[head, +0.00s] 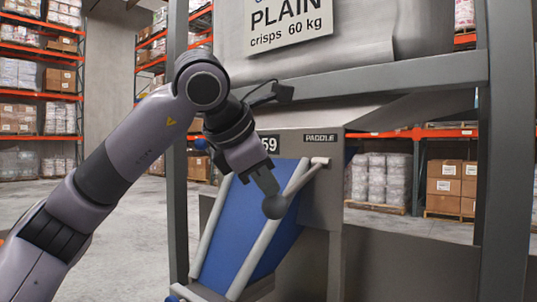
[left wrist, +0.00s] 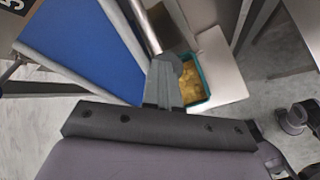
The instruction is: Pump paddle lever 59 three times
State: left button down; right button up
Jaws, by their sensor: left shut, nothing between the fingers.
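Paddle lever 59 (head: 304,178) is a pale rod that slopes down from the right side of the grey housing to a dark round knob (head: 275,207). Above it are a "59" label (head: 268,145) and a "PADDLE" label (head: 320,138). My left gripper (head: 270,190) is shut and empty, with its fingertips at the knob; I cannot tell whether they touch it. In the left wrist view, the shut fingers (left wrist: 162,80) overlap the knob (left wrist: 176,64), and the rod (left wrist: 146,27) runs up from there. My right gripper is not in view.
A blue chute (head: 246,220) with pale side rails lies below the fingers. A teal crate of yellow pieces (left wrist: 208,88) is below in the left wrist view. A blue knob (head: 200,144) is left of the housing. Grey frame posts (head: 506,150) stand either side.

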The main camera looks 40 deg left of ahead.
pick_arm(q)
jog(key=shift+f, duration=0.1)
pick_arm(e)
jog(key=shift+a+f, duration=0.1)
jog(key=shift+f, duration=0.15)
pick_arm(q)
jog(key=shift+w+r+p, duration=0.25)
jog(key=shift+r+p, duration=1.05)
jog(key=shift+w+r+p, duration=0.2)
jog(key=shift+r+p, duration=1.05)
jog(key=shift+r, duration=0.05)
jog(key=shift+w+r+p, duration=0.1)
jog(key=shift+r+p, duration=1.4)
jog(key=shift+r, duration=0.05)
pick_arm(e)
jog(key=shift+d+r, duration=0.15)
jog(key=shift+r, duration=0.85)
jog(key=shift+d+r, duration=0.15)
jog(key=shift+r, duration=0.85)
pick_arm(q)
notch_tip(320, 180, up, 5)
jog(key=p, duration=0.4)
jog(key=shift+p, duration=0.35)
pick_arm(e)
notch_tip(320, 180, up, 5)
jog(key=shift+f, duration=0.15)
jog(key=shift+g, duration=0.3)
